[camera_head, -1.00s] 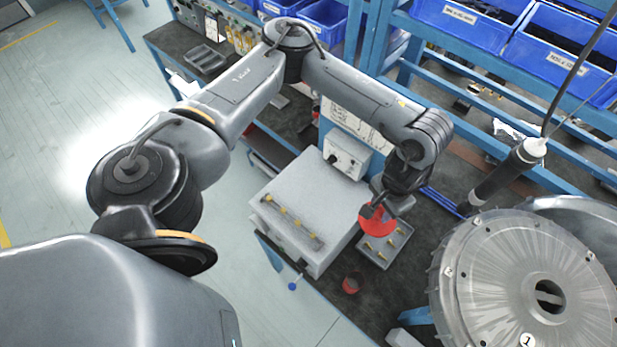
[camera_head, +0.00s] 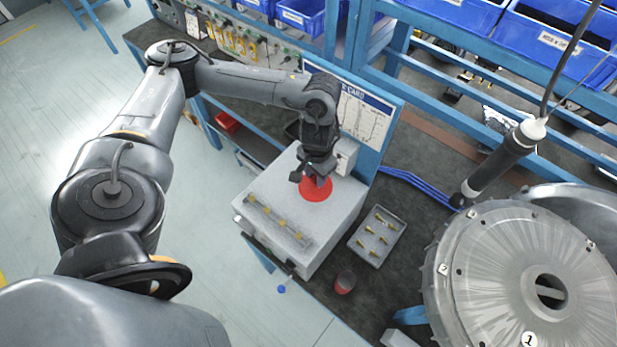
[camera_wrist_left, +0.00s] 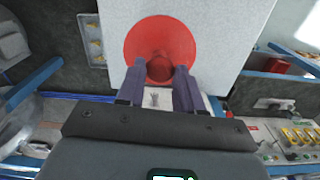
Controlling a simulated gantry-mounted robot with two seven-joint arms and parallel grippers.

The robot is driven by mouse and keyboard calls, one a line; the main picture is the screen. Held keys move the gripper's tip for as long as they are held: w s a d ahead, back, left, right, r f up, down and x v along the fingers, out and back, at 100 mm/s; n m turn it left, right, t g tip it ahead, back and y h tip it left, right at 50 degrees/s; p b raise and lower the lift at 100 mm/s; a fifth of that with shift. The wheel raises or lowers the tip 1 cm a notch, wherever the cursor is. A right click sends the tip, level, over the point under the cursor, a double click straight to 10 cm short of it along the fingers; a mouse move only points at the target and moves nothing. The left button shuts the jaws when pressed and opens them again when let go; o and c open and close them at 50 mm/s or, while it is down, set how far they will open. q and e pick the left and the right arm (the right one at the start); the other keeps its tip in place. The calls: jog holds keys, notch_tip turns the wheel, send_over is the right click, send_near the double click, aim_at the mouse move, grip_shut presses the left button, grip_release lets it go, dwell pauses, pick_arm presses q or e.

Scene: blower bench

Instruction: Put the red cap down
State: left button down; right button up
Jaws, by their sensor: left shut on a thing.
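The red cap (camera_head: 316,190) is a round red disc with a raised knob in its middle. It is over the top of the light grey block (camera_head: 345,213), near the block's back edge; I cannot tell whether it touches the surface. My left gripper (camera_head: 312,177) is above it. In the left wrist view the fingers (camera_wrist_left: 160,75) are shut on the knob of the red cap (camera_wrist_left: 160,35), with the disc spreading beyond them. My right gripper is not in view.
A bar with several brass pieces (camera_head: 278,222) lies on the block's left part. A grey tray (camera_head: 377,237) with brass fittings sits to the right. A small red-and-dark pot (camera_head: 345,282) stands near the bench front. A large metal disc housing (camera_head: 490,270) and a hanging tool (camera_head: 505,160) are at the right.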

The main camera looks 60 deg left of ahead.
pick_arm(q)
jog(key=a, duration=0.1)
jog(key=a+f, duration=0.1)
jog(key=a+f+b, duration=0.1)
jog(key=a, duration=0.1)
jog(key=shift+w+a+f, duration=0.1)
jog(key=shift+w+f, duration=0.05)
jog(key=shift+f, duration=0.1)
jog(key=shift+w+a+f, duration=0.1)
jog(key=shift+a+f, duration=0.15)
jog(key=shift+a, duration=0.15)
notch_tip(320, 180, down, 3)
jog(key=shift+f+p, duration=0.15)
jog(key=shift+p, duration=0.2)
jog(key=shift+f, duration=0.4)
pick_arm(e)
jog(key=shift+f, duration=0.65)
pick_arm(q)
jog(key=shift+f, duration=0.25)
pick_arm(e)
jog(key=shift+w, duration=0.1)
pick_arm(q)
jog(key=c, duration=0.7)
grip_release()
jog(key=shift+c, duration=0.2)
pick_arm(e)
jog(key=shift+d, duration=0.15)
